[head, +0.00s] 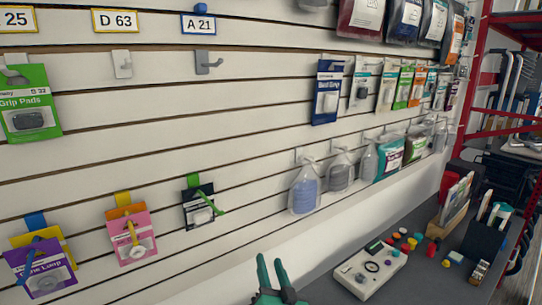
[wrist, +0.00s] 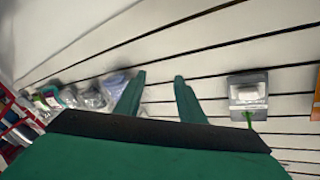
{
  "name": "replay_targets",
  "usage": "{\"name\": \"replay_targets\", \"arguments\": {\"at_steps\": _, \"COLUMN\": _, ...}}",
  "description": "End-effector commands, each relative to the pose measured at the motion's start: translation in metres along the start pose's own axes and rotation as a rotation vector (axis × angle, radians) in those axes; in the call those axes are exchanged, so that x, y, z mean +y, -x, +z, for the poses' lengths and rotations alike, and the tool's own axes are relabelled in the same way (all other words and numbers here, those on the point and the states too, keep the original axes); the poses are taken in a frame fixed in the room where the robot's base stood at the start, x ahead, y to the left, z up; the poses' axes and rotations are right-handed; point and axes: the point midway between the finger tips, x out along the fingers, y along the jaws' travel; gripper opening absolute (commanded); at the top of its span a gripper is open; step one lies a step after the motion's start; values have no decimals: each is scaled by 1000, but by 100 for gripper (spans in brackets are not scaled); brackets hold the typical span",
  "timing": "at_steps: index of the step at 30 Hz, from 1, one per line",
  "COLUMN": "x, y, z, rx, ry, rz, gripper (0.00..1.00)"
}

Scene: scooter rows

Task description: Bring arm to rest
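My gripper (head: 272,264) is green and shows at the bottom middle of the head view, in front of the slatted wall. In the wrist view its two fingers (wrist: 159,78) stand apart with nothing between them. The fingers point toward the wall and touch nothing that I can see. The rest of my arm is out of the head view.
The white slatted wall (head: 240,120) carries several hanging packs, including a black pack (head: 197,212), a pink pack (head: 133,243) and clear bags (head: 304,192). Two hooks are bare. A dark counter (head: 415,285) at lower right holds a white panel (head: 368,271) and coloured caps.

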Motion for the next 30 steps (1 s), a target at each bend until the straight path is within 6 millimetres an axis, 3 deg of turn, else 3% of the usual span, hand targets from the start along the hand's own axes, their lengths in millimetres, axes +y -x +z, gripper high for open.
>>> {"name": "replay_targets", "arguments": {"at_steps": 1, "x": 9, "y": 12, "z": 20, "rx": -7, "ry": 0, "rz": 21, "gripper": 36}}
{"name": "replay_targets", "arguments": {"at_steps": 3, "x": 19, "y": 27, "z": 42, "rx": -8, "ry": 7, "rz": 47, "gripper": 36}}
{"name": "replay_targets", "arguments": {"at_steps": 15, "x": 57, "y": 135, "z": 144, "rx": -30, "ry": 78, "rz": 177, "gripper": 36}}
{"name": "replay_targets", "arguments": {"at_steps": 21, "x": 64, "y": 197, "z": 182, "rx": -51, "ry": 134, "rz": 228, "gripper": 36}}
{"name": "replay_targets", "arguments": {"at_steps": 30, "x": 61, "y": 293, "z": 218, "rx": -93, "ry": 236, "rz": 283, "gripper": 36}}
